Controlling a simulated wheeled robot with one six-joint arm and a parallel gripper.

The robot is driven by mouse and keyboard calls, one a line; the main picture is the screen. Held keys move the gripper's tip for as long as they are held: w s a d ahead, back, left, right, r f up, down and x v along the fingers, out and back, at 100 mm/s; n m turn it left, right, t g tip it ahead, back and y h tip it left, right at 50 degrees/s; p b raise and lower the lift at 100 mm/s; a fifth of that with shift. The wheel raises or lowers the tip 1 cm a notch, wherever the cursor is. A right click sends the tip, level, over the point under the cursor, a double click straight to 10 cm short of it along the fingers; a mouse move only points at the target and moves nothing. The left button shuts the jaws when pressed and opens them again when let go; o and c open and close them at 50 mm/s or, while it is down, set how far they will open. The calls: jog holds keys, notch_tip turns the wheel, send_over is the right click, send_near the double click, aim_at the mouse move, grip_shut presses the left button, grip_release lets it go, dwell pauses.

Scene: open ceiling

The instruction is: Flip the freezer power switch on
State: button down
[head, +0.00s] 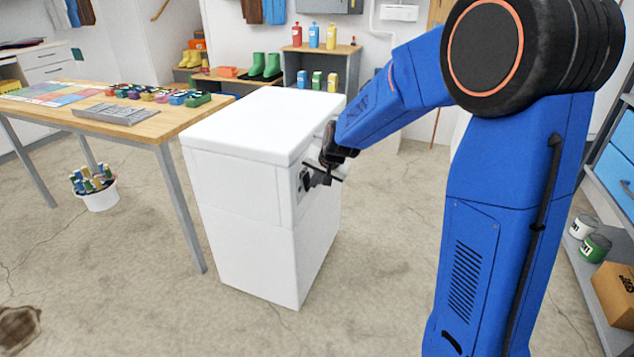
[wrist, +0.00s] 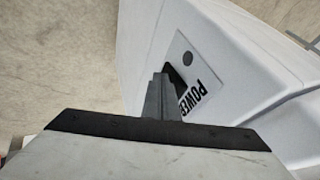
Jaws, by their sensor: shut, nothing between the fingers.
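The white freezer (head: 240,180) stands upright on the floor in the middle of the head view. In the wrist view its white side (wrist: 235,60) carries a light plate lettered POWER (wrist: 190,90), with a round dark spot. A dark switch (wrist: 175,78) shows on the plate, just beyond the fingertips and partly hidden by them. My gripper (wrist: 161,80) is shut and empty, its tips at the switch. I cannot tell whether they touch it. In the head view my gripper (head: 312,178) is at the freezer's right side.
A wooden table (head: 150,128) with a grey tray (head: 112,113) and colored items stands left of the freezer. A white bucket (head: 98,198) is under it. Grey shelves (head: 600,285) with cans and a box are at the right.

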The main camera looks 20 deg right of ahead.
jog(key=shift+w+a+f, duration=0.15)
jog(key=shift+f, duration=0.05)
jog(key=shift+r, duration=0.85)
